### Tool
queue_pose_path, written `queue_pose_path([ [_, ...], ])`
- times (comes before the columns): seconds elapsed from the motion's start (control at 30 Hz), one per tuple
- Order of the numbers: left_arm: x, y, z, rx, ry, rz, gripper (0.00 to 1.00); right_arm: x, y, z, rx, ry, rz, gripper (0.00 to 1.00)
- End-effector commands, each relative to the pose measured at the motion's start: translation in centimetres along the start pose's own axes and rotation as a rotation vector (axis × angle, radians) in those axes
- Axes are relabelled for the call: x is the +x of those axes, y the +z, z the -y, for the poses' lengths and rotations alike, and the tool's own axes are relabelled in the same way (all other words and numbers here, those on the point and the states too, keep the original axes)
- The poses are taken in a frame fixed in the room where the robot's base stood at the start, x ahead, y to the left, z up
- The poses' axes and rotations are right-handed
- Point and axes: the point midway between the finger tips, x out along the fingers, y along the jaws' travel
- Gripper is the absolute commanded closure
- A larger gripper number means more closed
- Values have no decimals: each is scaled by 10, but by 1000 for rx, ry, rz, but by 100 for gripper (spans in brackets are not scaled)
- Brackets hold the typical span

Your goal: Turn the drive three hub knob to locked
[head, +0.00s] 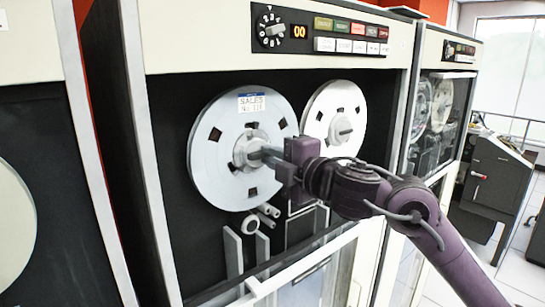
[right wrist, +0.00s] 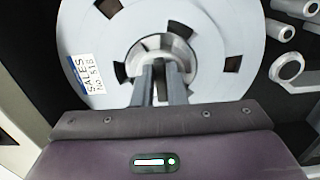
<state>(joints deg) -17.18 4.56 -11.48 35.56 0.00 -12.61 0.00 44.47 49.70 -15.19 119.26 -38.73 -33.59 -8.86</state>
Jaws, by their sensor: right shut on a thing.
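A tape drive (head: 165,160) faces me with a large pale reel (head: 215,125) on its left hub and a smaller-looking one on its right. The left reel has a label (head: 251,103) reading SALES. My right gripper (head: 262,154) is at the middle of this left reel, shut on its hub knob (head: 242,151). In the right wrist view the two fingers (right wrist: 160,85) stand on either side of the hub centre. The fingers hide most of the knob, so I cannot tell its exact angle. My left gripper is not in view.
The right reel (head: 350,112) has its own hub knob, close beside my right arm. Above are a rotary dial (head: 270,29), a small lit display (head: 299,32) and rows of buttons. Rollers (head: 250,224) sit below the left reel. Another drive (head: 437,110) stands to the right.

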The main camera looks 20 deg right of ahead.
Motion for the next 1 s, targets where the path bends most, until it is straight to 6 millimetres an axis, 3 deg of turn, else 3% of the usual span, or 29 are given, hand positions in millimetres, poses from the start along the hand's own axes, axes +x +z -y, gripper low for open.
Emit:
queue_pose_path([
  [0.07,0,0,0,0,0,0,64,0,0,2,-1,-4,1,100],
  [0.1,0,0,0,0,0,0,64,0,0,2,-2,-4,1,86],
  [0.27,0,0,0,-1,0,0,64,0,0,1,-2,-3,1,66],
  [0.63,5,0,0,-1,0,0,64,-8,1,2,-6,0,1,66],
  [1.0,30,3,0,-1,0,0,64,-67,1,4,-6,-1,2,66],
])
